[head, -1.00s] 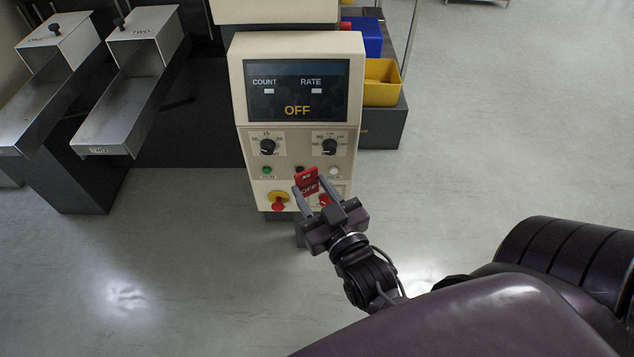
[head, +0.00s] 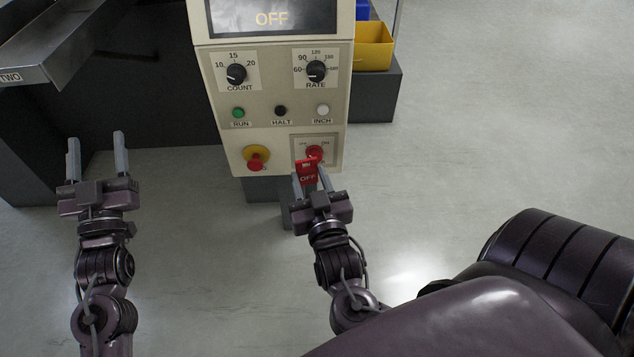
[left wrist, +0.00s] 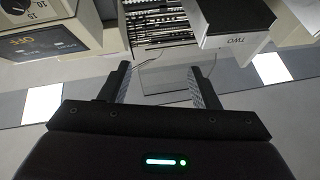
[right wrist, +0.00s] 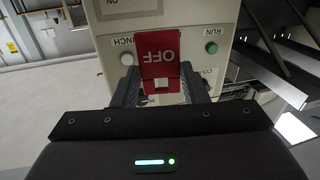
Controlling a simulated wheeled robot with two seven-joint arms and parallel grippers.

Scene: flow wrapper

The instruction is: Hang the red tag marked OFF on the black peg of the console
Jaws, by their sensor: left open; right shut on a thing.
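My left gripper (head: 96,148) is open and empty, left of the console.
The console front carries two dials, a green button (head: 238,113), a white button (head: 323,110) and a red mushroom knob on yellow (head: 256,157). A metal chute (head: 70,45) is at the upper left, a yellow bin (head: 373,46) behind right. The floor around is clear.

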